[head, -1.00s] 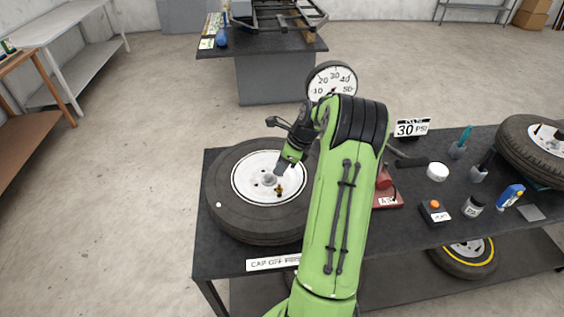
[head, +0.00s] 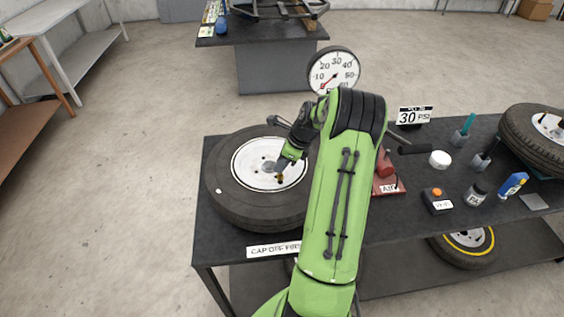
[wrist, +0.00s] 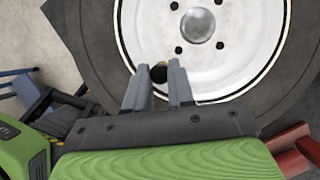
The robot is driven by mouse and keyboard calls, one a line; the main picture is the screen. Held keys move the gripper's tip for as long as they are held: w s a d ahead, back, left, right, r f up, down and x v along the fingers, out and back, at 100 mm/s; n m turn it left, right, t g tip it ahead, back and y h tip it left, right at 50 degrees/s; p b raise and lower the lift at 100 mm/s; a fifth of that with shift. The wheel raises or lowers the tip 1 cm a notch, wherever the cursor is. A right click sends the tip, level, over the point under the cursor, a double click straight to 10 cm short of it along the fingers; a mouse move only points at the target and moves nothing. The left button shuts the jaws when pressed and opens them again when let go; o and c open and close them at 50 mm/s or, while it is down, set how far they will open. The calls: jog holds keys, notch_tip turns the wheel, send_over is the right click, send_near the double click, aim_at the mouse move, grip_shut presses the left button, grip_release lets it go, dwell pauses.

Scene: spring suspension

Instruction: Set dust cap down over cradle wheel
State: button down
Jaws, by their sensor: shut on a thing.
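The cradle wheel (head: 232,207) lies flat on the near bench, a black tyre around a white rim with a silver hub; it also shows in the wrist view (wrist: 95,70). My gripper (head: 281,174) is over the lower right of the white rim, pointing down. In the wrist view its two fingers (wrist: 159,72) are close together, with a small dark and orange piece (wrist: 158,73) between their tips, near the rim's edge. This looks like the dust cap; in the head view it is a brass-coloured spot (head: 280,179). Whether it touches the wheel is unclear.
A round gauge (head: 334,71) stands behind the wheel. To the right are a red air unit (head: 385,168), a white round piece (head: 440,159), a box with an orange button (head: 437,200), and another wheel (head: 535,140). A label (head: 273,250) marks the bench's front edge.

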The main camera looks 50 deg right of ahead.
jog(key=shift+f+b, duration=0.55)
jog(key=shift+f, duration=0.65)
jog(key=c, duration=0.9)
grip_release()
jog(key=shift+r, duration=0.1)
notch_tip(320, 180, up, 7)
jog(key=p, duration=0.7)
jog(key=shift+r, duration=0.15)
jog(key=shift+f, duration=0.2)
jog(key=shift+a, duration=0.1)
